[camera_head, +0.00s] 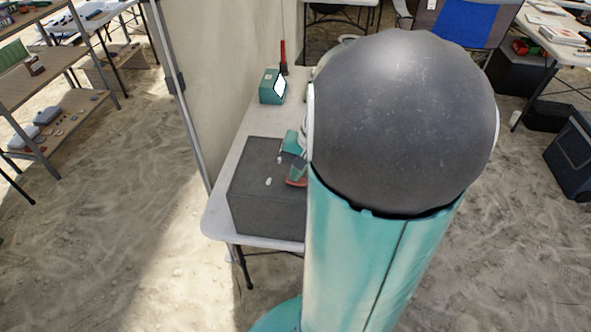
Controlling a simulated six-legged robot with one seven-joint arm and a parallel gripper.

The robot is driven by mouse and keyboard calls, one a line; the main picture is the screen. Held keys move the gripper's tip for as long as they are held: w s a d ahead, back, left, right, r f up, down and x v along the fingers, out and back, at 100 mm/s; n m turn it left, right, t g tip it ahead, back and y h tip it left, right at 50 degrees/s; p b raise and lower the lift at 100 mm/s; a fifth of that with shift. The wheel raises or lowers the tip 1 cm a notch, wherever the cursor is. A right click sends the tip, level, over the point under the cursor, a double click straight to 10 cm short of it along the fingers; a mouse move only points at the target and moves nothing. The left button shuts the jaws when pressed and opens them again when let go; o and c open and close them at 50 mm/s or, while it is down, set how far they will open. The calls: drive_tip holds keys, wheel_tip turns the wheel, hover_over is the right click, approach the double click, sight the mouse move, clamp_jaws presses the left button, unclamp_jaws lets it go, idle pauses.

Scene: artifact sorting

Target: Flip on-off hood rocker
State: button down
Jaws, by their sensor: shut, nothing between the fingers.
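I cannot tell whether either is the on-off rocker, and no marking is readable. My gripper (294,172), teal with a red part, is low over the right side of the box top and is shut with nothing in it. My own arm covers most of it and the right part of the box. I cannot tell whether the fingers touch the box.
A teal device with a bright screen (272,86) stands farther back on the white table (222,205), beside a red and black upright object (283,58). A pale fabric wall and metal pole (176,85) border the table's left. Shelves (60,65) stand far left. Sandy floor between is clear.

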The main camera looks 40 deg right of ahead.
drive_tip(key=shift+w+a+f, duration=0.15)
idle(0.4)
drive_tip(key=shift+s+d, duration=0.55)
drive_tip(key=shift+s, duration=0.2)
drive_tip(key=shift+w+d+r, duration=0.1)
drive_tip(key=shift+r, duration=0.45)
drive_tip(key=v, duration=1.3)
